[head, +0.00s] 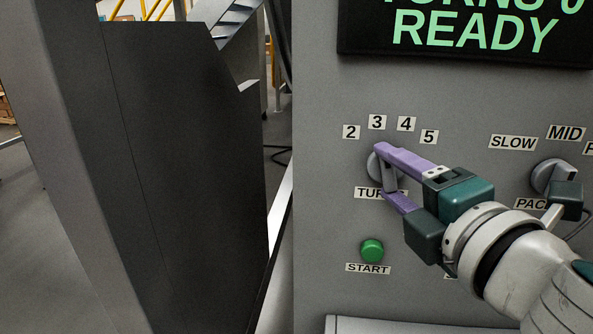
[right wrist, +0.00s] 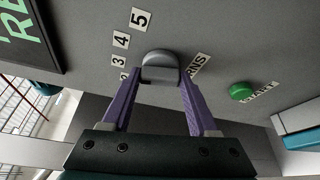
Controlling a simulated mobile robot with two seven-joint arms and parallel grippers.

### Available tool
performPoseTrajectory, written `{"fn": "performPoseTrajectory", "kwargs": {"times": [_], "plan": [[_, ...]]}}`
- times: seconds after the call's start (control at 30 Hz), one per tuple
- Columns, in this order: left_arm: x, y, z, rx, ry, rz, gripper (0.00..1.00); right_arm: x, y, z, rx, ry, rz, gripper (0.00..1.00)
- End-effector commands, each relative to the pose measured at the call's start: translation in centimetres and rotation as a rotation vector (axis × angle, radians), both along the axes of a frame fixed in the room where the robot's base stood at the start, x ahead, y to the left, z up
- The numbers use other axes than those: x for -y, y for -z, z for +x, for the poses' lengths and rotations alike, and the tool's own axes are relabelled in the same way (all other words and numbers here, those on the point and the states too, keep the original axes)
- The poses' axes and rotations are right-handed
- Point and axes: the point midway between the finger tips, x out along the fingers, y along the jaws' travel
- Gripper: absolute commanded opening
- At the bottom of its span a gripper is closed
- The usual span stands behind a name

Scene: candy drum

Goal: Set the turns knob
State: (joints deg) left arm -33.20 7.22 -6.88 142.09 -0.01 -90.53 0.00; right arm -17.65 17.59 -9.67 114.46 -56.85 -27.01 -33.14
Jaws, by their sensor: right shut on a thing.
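The turns knob (head: 373,166) is a grey round knob with a raised bar on the grey panel, below an arc of number labels 2, 3 (head: 377,122), 4 and 5. My right gripper (head: 384,172) is shut on it, one purple finger above and one below in the head view. In the right wrist view the knob (right wrist: 160,66) sits between the tips of my right gripper (right wrist: 162,90). The bar looks near upright, leaning slightly towards 3; the fingers partly cover it, so its exact setting is unclear. The TURNS label (head: 368,192) is partly hidden. My left gripper is out of view.
A dark display (head: 470,35) above reads READY, with TURNS 0 cut off. A green START button (head: 372,250) sits below the knob. The pace knob (head: 548,177) is to the right, under SLOW and MID labels. A dark panel (head: 180,150) stands at left.

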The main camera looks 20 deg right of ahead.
Motion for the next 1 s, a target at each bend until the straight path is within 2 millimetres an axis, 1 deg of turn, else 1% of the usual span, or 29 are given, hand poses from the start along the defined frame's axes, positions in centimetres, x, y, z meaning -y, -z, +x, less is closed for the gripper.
{"fn": "performPoseTrajectory", "kwargs": {"times": [0.3, 0.33, 0.5, 0.6, 0.87, 1.0], "plan": [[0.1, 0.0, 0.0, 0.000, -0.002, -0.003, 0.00, 0.0, 0.0, 0.0, 0.002, 0.000, 0.004, 0.04], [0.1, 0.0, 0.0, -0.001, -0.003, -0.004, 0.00, 0.0, 0.0, 0.0, 0.002, 0.000, 0.004, 0.61], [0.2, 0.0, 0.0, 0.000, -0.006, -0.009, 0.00, 0.0, 0.0, 0.0, 0.001, 0.000, 0.003, 0.80], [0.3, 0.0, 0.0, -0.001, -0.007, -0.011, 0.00, 0.0, 0.0, 0.0, 0.000, 0.000, 0.002, 0.90], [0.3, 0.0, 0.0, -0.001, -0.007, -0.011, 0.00, 0.0, 0.0, -0.1, 0.000, 0.000, 0.002, 0.90], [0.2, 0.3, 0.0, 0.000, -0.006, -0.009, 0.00, -0.2, 0.1, -1.4, -0.002, 0.000, 0.002, 0.90]]}}
